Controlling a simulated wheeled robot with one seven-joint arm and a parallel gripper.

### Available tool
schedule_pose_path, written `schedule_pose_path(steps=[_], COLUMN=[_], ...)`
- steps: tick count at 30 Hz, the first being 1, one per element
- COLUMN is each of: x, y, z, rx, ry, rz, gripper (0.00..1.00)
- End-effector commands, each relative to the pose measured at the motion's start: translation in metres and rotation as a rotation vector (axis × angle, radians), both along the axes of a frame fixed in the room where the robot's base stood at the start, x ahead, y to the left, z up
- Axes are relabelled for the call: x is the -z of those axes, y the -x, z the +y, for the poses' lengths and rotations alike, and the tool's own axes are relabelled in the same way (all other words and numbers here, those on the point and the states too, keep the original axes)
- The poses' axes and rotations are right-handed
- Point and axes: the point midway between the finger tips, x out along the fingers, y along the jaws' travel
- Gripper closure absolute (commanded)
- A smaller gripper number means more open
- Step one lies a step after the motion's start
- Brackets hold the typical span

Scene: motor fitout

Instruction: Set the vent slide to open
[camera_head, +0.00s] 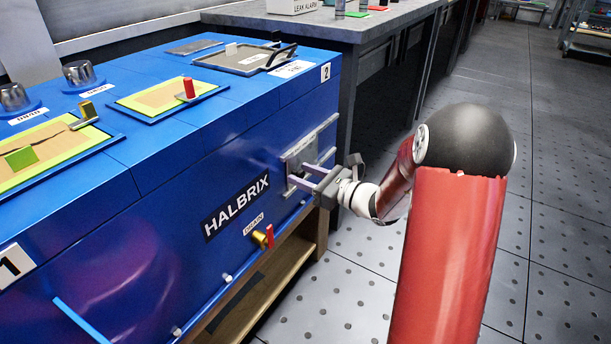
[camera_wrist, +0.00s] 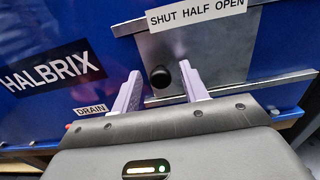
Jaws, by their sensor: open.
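The vent slide is a grey metal plate (camera_wrist: 217,52) between two rails on the blue cabinet's side, and it also shows in the head view (camera_head: 302,151). A round black knob (camera_wrist: 160,76) stands out from the plate's left part. The label (camera_wrist: 198,14) above reads SHUT HALF OPEN, and the knob is nearest the SHUT end. My gripper (camera_head: 299,173) is open at the plate, with one pale purple finger on each side of the knob. In the wrist view a gap shows between each finger and the knob.
A yellow and red drain valve (camera_head: 263,237) sits low on the blue cabinet (camera_head: 165,190), left of my gripper. Knobs and trays are on the cabinet top. A grey bench (camera_head: 345,25) stands behind. The perforated floor (camera_head: 560,200) at right is clear.

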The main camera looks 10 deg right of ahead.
Motion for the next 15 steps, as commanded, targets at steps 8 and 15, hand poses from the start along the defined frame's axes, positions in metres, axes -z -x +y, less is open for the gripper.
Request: schedule_pose_path(steps=[8,15], x=[0.0,0.0], y=[-0.0002,-0.0001], z=[0.0002,0.0001], rx=[0.0,0.0], ry=[0.001,0.001], rz=[0.001,0.0], gripper=[0.64,0.95])
